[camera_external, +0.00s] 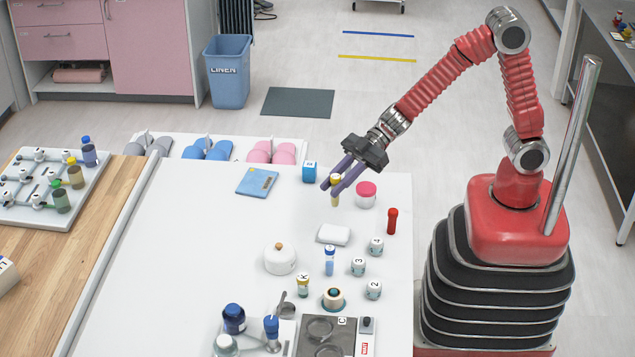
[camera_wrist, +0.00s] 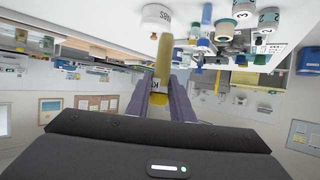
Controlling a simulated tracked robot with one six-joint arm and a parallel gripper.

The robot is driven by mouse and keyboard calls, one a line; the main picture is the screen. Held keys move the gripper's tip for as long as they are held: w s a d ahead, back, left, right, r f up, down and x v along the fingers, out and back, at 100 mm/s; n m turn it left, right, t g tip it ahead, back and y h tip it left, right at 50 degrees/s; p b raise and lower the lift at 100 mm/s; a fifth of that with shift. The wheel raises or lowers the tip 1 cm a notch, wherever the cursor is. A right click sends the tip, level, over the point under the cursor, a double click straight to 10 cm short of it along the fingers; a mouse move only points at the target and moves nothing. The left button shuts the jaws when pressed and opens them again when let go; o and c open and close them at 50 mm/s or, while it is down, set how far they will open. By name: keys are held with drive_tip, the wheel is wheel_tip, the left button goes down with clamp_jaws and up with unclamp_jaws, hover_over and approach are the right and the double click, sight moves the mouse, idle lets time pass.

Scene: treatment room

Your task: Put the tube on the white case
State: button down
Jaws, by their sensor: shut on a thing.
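My gripper (camera_external: 334,187) has its purple fingers closed on a yellowish tube (camera_external: 335,197), above the far right part of the white table. In the wrist view the yellow tube (camera_wrist: 164,58) sits between the two fingers (camera_wrist: 160,95), with a marked label near the fingertips. A small white case (camera_external: 333,234) lies on the table, below and nearer than my gripper in the external view. The held tube is apart from the case. I cannot make out the case surely in the wrist view.
A pink-lidded jar (camera_external: 366,194) and a red tube (camera_external: 391,221) stand right of the case. A blue booklet (camera_external: 257,182) lies far left. The table's left middle is clear.

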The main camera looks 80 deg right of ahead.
sight(335, 206)
drive_tip(key=shift+f, duration=2.4)
drive_tip(key=shift+f, duration=2.1)
drive_tip(key=c, duration=1.6)
unclamp_jaws()
drive_tip(key=shift+f, duration=0.1)
drive_tip(key=shift+o, duration=0.2)
drive_tip(key=shift+s+d+r, duration=0.35)
drive_tip(key=shift+d+r, duration=0.1)
drive_tip(key=shift+d, duration=0.05)
drive_tip(key=v, duration=1)
drive_tip(key=shift+s+d, duration=0.2)
